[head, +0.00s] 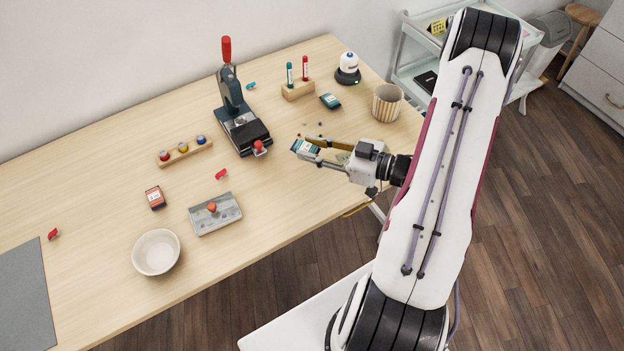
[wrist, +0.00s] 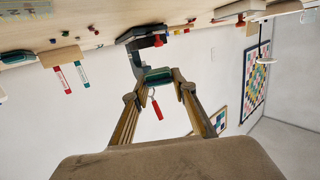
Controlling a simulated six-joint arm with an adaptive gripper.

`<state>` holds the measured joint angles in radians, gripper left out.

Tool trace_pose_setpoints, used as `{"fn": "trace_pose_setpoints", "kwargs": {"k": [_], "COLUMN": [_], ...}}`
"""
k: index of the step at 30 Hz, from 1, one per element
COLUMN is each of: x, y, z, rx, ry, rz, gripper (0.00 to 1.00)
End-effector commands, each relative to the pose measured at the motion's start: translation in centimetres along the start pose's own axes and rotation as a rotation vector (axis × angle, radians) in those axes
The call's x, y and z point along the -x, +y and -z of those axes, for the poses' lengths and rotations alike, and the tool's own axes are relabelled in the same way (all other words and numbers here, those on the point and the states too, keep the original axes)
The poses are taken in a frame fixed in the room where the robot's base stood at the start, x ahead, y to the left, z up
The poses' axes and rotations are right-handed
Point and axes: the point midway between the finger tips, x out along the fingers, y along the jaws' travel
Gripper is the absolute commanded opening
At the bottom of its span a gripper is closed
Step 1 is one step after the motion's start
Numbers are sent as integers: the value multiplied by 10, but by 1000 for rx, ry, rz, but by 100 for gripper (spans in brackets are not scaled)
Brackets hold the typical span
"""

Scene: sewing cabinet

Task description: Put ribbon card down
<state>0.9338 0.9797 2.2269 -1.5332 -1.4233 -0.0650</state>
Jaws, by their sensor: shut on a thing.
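A small teal card with a white label (head: 303,147), which looks like the ribbon card, is between the fingertips of my gripper (head: 312,152). My gripper is shut on it, over the right part of the wooden table (head: 110,150), to the right of the dark press. In the wrist view the card (wrist: 158,77) shows edge-on between the two fingertips (wrist: 160,84), apart from the tabletop. Its exact height above the table is hard to tell. A similar teal card (head: 330,101) lies farther back, and a red one (head: 155,198) lies at the left.
The dark press with a red handle (head: 232,100) stands left of my gripper. A wooden holder with two markers (head: 298,91), a striped cup (head: 387,103) and a white-topped device (head: 348,69) stand behind. A grey tray (head: 215,214) and white bowl (head: 156,252) sit in front left.

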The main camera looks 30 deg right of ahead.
Motion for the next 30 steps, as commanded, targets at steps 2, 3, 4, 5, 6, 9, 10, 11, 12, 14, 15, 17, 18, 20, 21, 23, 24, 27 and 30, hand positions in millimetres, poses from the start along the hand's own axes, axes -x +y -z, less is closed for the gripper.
{"fn": "trace_pose_setpoints", "kwargs": {"k": [2,3,4,5,6,9,10,11,12,14,15,17,18,20,21,23,24,27,30], "x": [14,21,26,31,37,53,58,63,69,78,84,93,98,107,112,120,125,138,149], "y": [5,6,7,8,9,12,12,12,12,12,12,11,10,8,7,5,4,-1,-7], "z": [-7,-10,-12,-15,-18,-25,-27,-30,-33,-37,-40,-44,-47,-50,-53,-57,-59,-65,-70], "rx": [-7,-10,-12,-14,-17,-22,-24,-25,-28,-31,-33,-37,-38,-42,-43,-47,-48,-53,-58], "ry": [0,0,0,0,0,0,0,0,1,1,1,1,1,1,1,1,1,0,1], "rz": [-36,-52,-64,-76,-91,-130,-141,-153,-167,-189,-204,-225,-238,-258,-272,-292,-305,-337,-366], "gripper": [15,15,15,15,15,15,15,15,15,15,15,15,15,15,15,15,15,15,15]}}
